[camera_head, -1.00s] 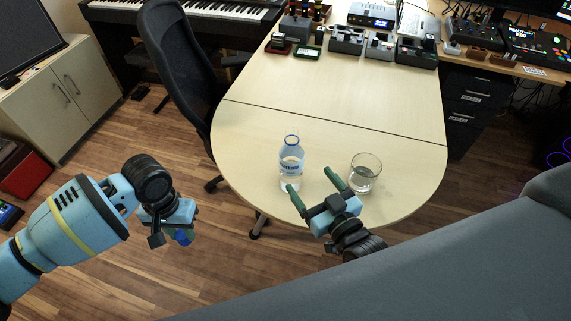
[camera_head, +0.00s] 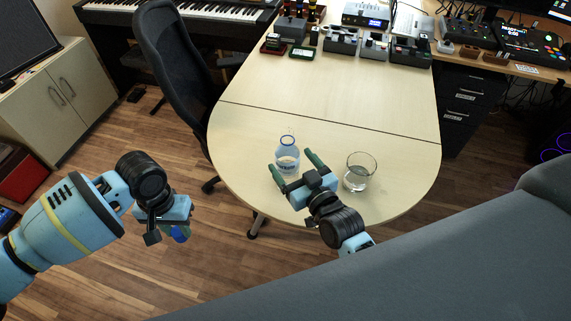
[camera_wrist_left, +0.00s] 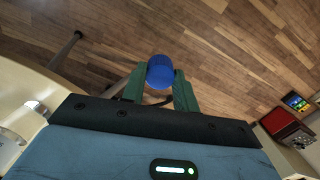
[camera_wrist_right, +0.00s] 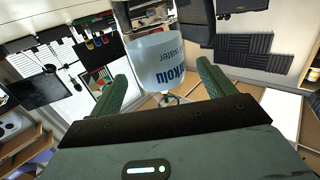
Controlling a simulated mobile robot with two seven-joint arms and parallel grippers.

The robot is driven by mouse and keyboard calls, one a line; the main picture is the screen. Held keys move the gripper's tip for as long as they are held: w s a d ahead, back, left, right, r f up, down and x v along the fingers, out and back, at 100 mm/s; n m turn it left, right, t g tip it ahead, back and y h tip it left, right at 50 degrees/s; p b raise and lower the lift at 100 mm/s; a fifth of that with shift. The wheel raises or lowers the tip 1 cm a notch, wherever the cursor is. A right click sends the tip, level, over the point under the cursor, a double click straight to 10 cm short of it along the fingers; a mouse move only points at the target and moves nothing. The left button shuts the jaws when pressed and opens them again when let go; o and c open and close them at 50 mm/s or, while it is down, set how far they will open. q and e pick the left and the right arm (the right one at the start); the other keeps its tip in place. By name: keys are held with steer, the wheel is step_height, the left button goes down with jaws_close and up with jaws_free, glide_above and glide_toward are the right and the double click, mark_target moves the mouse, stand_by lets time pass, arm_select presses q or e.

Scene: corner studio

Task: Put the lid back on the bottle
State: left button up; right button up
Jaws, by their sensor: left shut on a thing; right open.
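A clear bottle (camera_head: 287,158) with a bluish label stands upright, uncapped, near the rounded end of the table. My right gripper (camera_head: 293,165) is open, its green fingers pointing at the bottle; the bottle's label also shows in the right wrist view (camera_wrist_right: 157,62), ahead of and between the fingertips (camera_wrist_right: 166,85). I cannot tell whether they touch it. My left gripper (camera_wrist_left: 158,82) is shut on the blue lid (camera_wrist_left: 160,72), held over the floor left of the table. In the head view the lid (camera_head: 180,234) shows partly below the left gripper.
A drinking glass (camera_head: 359,172) stands right of the bottle, close to my right gripper. The table (camera_head: 320,110) is clear behind them; small devices sit at its far end. An office chair (camera_head: 178,85) stands to the left. A grey sofa-like surface (camera_head: 430,260) is in front.

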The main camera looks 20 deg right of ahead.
steer(key=x, duration=0.5)
steer(key=shift+w+r, duration=0.1)
steer(key=shift+r, duration=0.1)
steer(key=shift+c, duration=0.2)
steer(key=c, duration=1.2)
